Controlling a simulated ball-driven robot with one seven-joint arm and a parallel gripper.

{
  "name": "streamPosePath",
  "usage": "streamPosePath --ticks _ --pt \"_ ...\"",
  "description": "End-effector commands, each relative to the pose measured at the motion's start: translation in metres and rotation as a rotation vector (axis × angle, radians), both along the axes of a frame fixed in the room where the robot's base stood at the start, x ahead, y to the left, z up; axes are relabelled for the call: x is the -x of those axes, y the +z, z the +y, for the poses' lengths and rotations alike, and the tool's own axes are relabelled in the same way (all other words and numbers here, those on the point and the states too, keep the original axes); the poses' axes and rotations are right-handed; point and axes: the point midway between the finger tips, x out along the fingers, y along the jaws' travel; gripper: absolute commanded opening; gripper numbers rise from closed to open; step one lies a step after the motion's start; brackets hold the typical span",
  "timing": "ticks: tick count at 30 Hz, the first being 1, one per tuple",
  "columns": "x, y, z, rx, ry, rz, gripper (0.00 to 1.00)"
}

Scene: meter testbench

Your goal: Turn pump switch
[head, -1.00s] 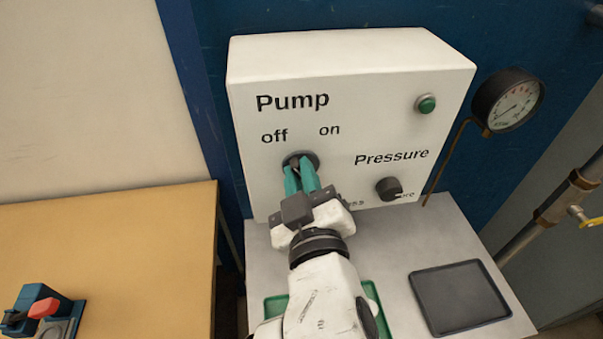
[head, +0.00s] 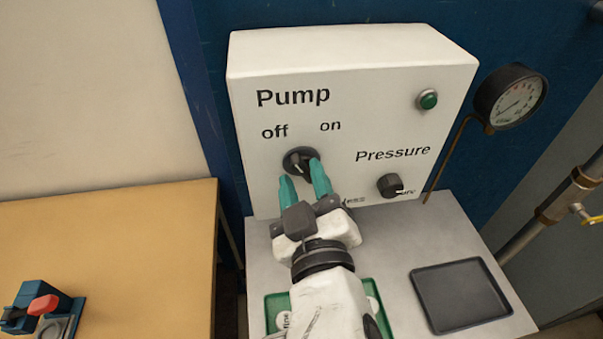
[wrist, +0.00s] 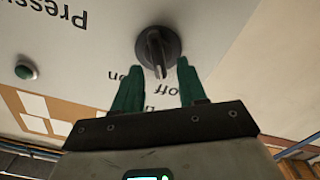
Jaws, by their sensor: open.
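The pump switch (head: 299,160) is a round black knob with a raised bar, on the white panel below the words "off" and "on". In the wrist view the knob (wrist: 156,45) shows upside down, its bar pointing toward the labels; I cannot tell surely which label it lines up with. My gripper (head: 300,173) has teal fingers, spread apart and empty. They are just in front of and below the knob in the head view. In the wrist view the fingertips (wrist: 156,66) sit either side of the bar's line, seemingly clear of it.
The white box (head: 350,55) also carries a pressure knob (head: 390,185) and a green button (head: 428,99). A gauge (head: 511,97) stands at its right. A dark tray (head: 461,296) and a green tray (head: 276,310) lie on the grey bench.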

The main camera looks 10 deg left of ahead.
Motion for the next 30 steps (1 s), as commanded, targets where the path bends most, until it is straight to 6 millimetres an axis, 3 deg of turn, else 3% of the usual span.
streamPosePath --ticks 6,13,18,30 --pt "0.043 -0.004 -0.012 -0.001 0.003 0.002 0.41" --pt "0.075 -0.002 -0.021 0.000 0.003 0.001 0.41" --pt "0.084 -0.001 -0.024 0.000 0.001 0.000 0.41" --pt "0.085 0.000 -0.024 0.000 0.001 0.000 0.41"
